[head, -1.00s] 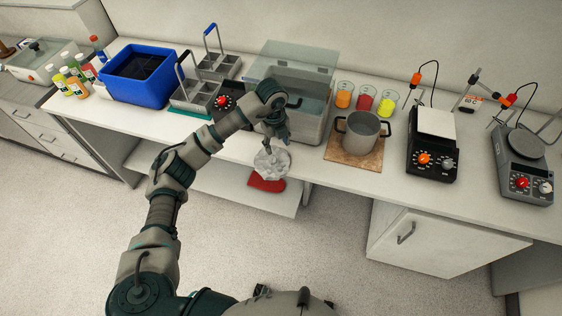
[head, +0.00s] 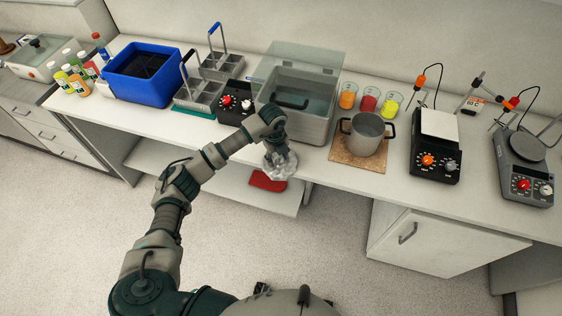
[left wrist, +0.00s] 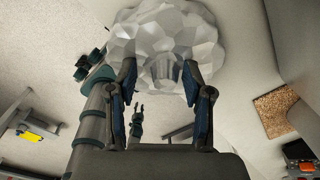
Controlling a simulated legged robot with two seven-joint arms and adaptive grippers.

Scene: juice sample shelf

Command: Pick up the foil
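The foil is a crumpled silvery ball (head: 280,168) just in front of the counter's front edge in the head view. In the left wrist view the foil (left wrist: 162,38) fills the top middle. My left gripper (head: 279,152) is right above it, pointing down. In the left wrist view its two fingers (left wrist: 160,68) press on both sides of the foil's near part, with foil between the tips. The foil seems to hang in the air. A small pronged part, perhaps my right gripper (left wrist: 137,112), shows far off in the left wrist view, too small to read.
A red cloth-like item (head: 268,181) lies on the lower shelf (head: 215,180) below the foil. On the counter stand a water bath with a clear lid (head: 310,120), a pot (head: 364,135) on a cork mat (head: 348,160), and a blue bin (head: 140,90). Floor in front is clear.

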